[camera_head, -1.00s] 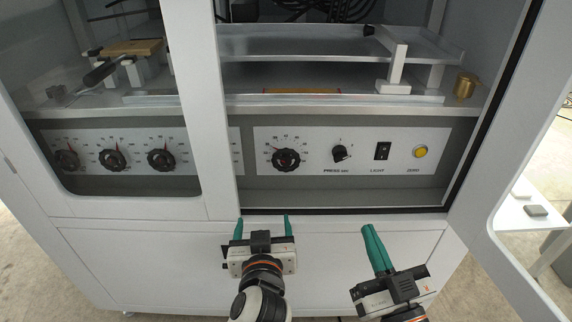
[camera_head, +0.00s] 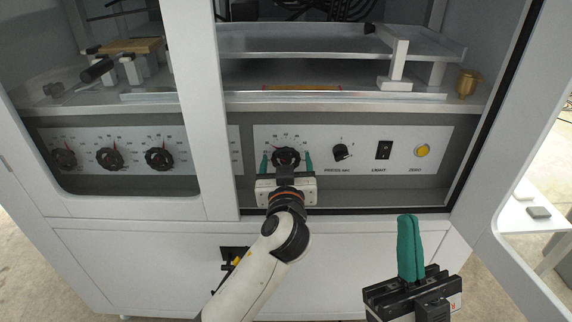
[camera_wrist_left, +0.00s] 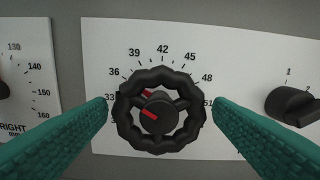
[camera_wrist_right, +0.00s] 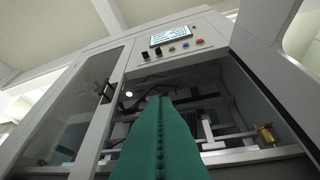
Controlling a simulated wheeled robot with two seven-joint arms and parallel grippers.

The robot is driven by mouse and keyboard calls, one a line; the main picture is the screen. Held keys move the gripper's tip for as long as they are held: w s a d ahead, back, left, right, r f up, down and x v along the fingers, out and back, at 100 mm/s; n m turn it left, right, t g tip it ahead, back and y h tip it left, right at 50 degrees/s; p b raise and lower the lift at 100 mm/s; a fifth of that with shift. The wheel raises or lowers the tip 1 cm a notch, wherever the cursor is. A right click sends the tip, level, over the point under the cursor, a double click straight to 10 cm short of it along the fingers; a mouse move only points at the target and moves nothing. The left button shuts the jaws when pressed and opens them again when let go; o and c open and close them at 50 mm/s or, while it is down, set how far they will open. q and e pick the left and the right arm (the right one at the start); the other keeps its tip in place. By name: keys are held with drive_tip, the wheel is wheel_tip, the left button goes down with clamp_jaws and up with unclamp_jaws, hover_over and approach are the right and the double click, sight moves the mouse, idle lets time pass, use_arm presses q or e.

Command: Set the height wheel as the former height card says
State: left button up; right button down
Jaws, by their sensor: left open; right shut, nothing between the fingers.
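The wheel on the 33 to 51 scale is a black knobbed handwheel (camera_head: 286,158) on the white panel right of the door post. In the left wrist view the wheel (camera_wrist_left: 160,141) has a red mark on its hub and another red piece at upper left, on the low-number side; I cannot tell the exact reading. My left gripper (camera_head: 286,166) is open, its green fingers either side of the wheel; its fingers (camera_wrist_left: 160,106) show gaps to the rim. My right gripper (camera_head: 409,222) is shut and empty, low in front of the cabinet. I see no height card.
Right of the wheel are the press knob (camera_head: 340,152), the light switch (camera_head: 383,150) and the yellow zero button (camera_head: 422,150). Several similar wheels (camera_head: 110,158) sit behind the left door's glass. A brass cylinder (camera_head: 467,83) stands on the ledge above.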

use_arm(q)
drive_tip(key=shift+w, duration=0.35)
